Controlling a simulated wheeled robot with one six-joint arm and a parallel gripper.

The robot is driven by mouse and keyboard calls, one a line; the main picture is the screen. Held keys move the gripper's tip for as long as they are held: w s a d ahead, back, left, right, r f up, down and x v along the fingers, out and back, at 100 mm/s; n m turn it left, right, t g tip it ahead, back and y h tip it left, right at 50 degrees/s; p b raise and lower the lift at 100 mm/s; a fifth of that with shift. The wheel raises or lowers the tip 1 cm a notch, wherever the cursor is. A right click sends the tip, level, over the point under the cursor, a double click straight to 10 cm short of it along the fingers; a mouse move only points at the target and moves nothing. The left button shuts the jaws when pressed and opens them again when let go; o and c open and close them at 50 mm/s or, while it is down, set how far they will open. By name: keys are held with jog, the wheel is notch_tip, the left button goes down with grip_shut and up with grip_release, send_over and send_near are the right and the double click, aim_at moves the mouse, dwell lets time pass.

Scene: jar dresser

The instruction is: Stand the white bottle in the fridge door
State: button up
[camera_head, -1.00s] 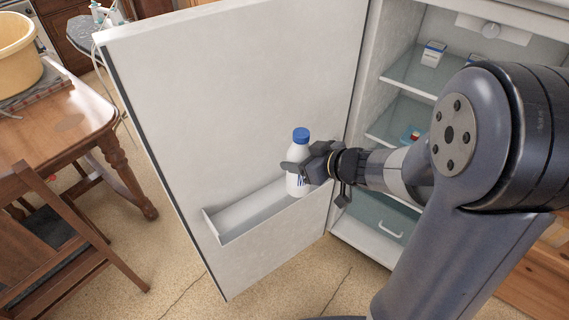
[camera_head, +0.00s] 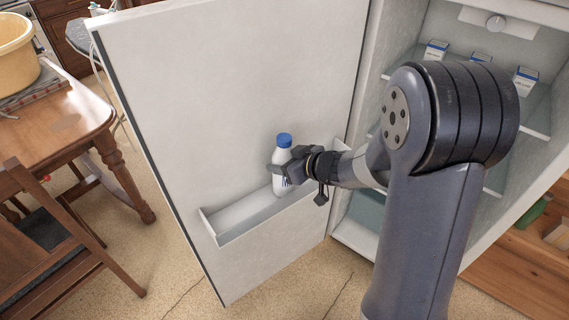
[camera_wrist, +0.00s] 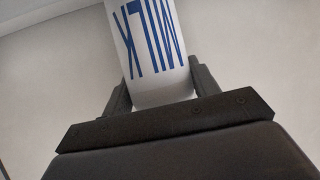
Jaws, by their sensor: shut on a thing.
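The white bottle (camera_head: 281,172) has a blue cap and leans slightly in the head view. In the wrist view the bottle (camera_wrist: 153,45) shows blue "MILK" lettering between the fingers. My gripper (camera_head: 283,172) is shut on its body; the wrist view shows the gripper (camera_wrist: 160,92) around it. The fridge door (camera_head: 230,90) stands open, with a white door shelf (camera_head: 225,239) low on its inner side. The bottle is at the right part of this shelf, its lower end at or just above the shelf's front wall. I cannot tell whether it touches the shelf floor.
The open fridge (camera_head: 395,50) is at the right, with white-and-blue cartons (camera_head: 436,50) on its upper shelf. A wooden table (camera_head: 75,125) and chair (camera_head: 50,250) stand left of the door. The left part of the door shelf is empty.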

jog(key=o, duration=1.4)
jog(key=shift+r, duration=0.15)
jog(key=shift+p+v, duration=1.5)
jog(key=shift+v, duration=4.5)
